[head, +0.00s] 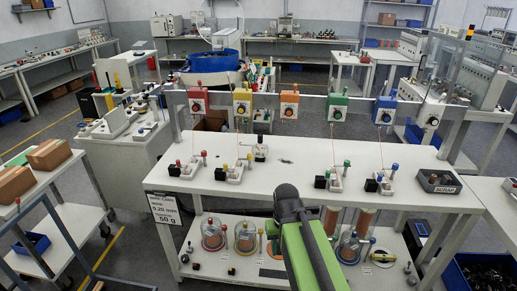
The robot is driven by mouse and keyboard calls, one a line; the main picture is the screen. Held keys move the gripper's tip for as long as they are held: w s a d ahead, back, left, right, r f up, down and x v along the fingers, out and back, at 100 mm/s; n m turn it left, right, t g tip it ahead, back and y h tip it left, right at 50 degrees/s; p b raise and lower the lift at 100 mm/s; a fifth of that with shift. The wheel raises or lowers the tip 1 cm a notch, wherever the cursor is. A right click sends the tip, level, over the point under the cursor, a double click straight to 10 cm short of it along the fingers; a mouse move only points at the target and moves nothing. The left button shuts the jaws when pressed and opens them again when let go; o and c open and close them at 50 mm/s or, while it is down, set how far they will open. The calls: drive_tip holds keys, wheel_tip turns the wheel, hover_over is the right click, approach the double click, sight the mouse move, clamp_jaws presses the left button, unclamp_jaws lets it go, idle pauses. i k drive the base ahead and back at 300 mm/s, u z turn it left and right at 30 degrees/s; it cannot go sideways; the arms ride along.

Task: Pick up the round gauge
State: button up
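I cannot single out one round gauge. Several coloured boxes with small round dark dials hang on a rail above the white table (300,172): red (197,99), yellow (242,98), orange (289,104), green (337,107) and blue (384,108). Thin red lines hang below some of them. My gripper (287,188), dark at the end of my green arm, is over the near part of the table, below the orange box in the picture. It looks apart from the boxes. Its fingers are too foreshortened to show whether they are open or shut.
Small white stands with coloured knobs, such as one at left (188,169), stand on the table. A dark tray (438,184) is at its right end. Glass domes (212,238) stand on the lower shelf. Cardboard boxes (48,154) lie on the left bench. The tabletop's middle is mostly clear.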

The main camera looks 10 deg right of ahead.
sight(260, 150)
drive_tip(key=u, duration=0.65)
drive_tip(key=i, duration=1.7)
drive_tip(key=u, duration=0.65)
